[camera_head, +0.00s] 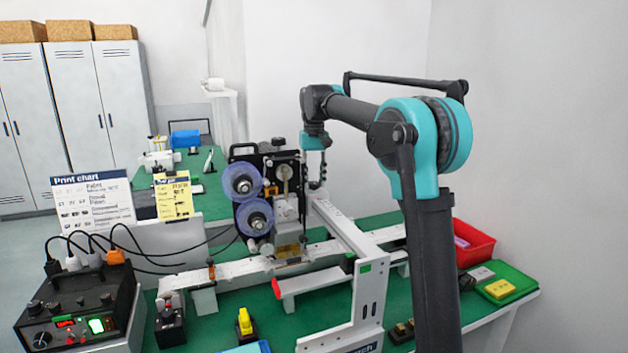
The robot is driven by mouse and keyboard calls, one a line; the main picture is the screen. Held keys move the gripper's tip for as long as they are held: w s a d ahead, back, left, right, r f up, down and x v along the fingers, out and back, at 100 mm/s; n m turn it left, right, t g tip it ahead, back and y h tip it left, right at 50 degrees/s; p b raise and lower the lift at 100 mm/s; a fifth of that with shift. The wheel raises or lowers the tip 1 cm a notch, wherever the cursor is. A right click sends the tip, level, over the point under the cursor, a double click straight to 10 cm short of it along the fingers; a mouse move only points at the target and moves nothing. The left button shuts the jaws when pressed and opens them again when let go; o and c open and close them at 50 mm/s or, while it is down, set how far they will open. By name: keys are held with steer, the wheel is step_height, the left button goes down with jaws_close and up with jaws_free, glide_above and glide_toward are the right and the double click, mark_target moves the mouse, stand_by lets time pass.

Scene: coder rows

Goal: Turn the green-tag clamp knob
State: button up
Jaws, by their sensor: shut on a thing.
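The coder machine (285,190), with two purple reels at its left, stands at the middle of the green bench. My gripper (316,184) points down at the machine's upper right side, its dark fingers around a small dark knob-like part. The fingers mostly hide this part, and I cannot make out a tag on it. I cannot tell whether a knob sits beside that tag.
A white rail (237,268) crosses the bench below the machine. A control box (80,318) with cables stands front left. A red bin (473,243) and a green tray (510,285) lie at the right. My arm covers part of the bench's right side.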

mark_target(314, 182)
steer(key=n, duration=1)
steer(key=shift+w+d, duration=0.1)
steer(key=n, duration=0.5)
steer(key=shift+n, duration=0.4)
steer(key=shift+o, duration=0.2)
steer(key=shift+w+n, duration=0.1)
steer(key=shift+n, duration=2)
steer(key=o, duration=1.1)
step_height(314, 182, up, 12)
